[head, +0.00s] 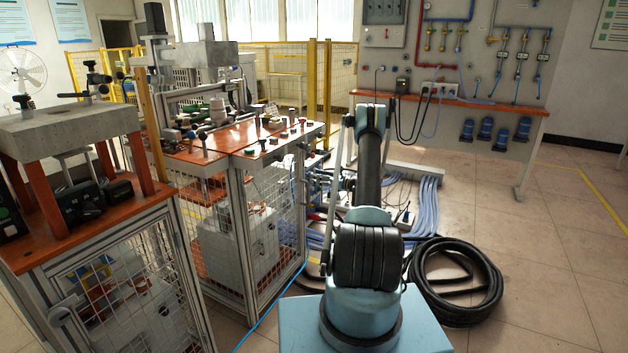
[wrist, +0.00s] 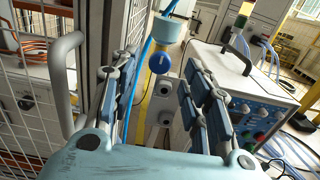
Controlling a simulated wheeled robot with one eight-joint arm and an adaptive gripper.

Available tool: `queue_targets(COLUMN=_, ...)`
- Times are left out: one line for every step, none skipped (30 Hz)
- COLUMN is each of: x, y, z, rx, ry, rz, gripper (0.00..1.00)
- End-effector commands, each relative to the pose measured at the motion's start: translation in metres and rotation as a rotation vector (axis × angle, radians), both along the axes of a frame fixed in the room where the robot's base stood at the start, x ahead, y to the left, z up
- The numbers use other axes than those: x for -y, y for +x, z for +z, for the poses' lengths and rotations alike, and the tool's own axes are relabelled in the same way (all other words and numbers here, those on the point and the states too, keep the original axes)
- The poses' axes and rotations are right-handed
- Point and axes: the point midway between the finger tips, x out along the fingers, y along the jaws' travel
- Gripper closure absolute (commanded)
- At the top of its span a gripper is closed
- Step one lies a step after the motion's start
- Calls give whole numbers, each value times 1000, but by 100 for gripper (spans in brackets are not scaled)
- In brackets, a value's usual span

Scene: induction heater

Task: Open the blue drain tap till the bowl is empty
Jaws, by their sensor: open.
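The blue drain tap (wrist: 160,62) shows in the wrist view as a small round blue knob with a pale mark on its face. It sits just under a light blue, cup-like bowl (wrist: 168,28). The inside of the bowl cannot be seen, so its water level is hidden. My gripper (wrist: 160,72) is open and empty, with its dark padded fingers to the left and right of the tap in the picture. I cannot tell how far beyond the fingertips the tap is. In the head view my arm hides the gripper, and I cannot make out the tap.
In the wrist view, a mesh door with a grey handle (wrist: 66,85) is close on the left. In the head view, a coiled black hose (head: 456,282) lies on the floor; the floor further right is clear.

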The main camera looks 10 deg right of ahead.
Motion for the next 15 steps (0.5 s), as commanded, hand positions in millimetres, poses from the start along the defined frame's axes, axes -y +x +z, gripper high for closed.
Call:
queue_targets(x=-5, y=4, z=0, rx=0, ry=0, rz=1, gripper=57)
queue_targets(x=-7, y=6, z=0, rx=0, ry=0, rz=1, gripper=57)
queue_targets(x=-10, y=8, z=0, rx=0, ry=0, rz=0, gripper=57)
queue_targets(x=-12, y=9, z=0, rx=0, ry=0, rz=0, gripper=57)
queue_targets(x=-14, y=10, z=0, rx=0, ry=0, rz=0, gripper=57)
queue_targets(x=-16, y=12, z=0, rx=0, ry=0, rz=0, gripper=57)
queue_targets(x=-17, y=12, z=0, rx=0, ry=0, rz=0, gripper=57)
queue_targets(x=-18, y=13, z=0, rx=0, ry=0, rz=0, gripper=57)
queue_targets(x=-19, y=13, z=0, rx=0, ry=0, rz=1, gripper=57)
queue_targets(x=-20, y=13, z=0, rx=0, ry=0, rz=1, gripper=57)
queue_targets(x=-20, y=14, z=0, rx=0, ry=0, rz=1, gripper=57)
queue_targets(x=-20, y=14, z=0, rx=0, ry=0, rz=1, gripper=57)
queue_targets(x=-20, y=14, z=0, rx=0, ry=0, rz=1, gripper=57)
queue_targets(x=-20, y=14, z=0, rx=0, ry=0, rz=1, gripper=57)
queue_targets(x=-20, y=14, z=0, rx=0, ry=0, rz=1, gripper=57)
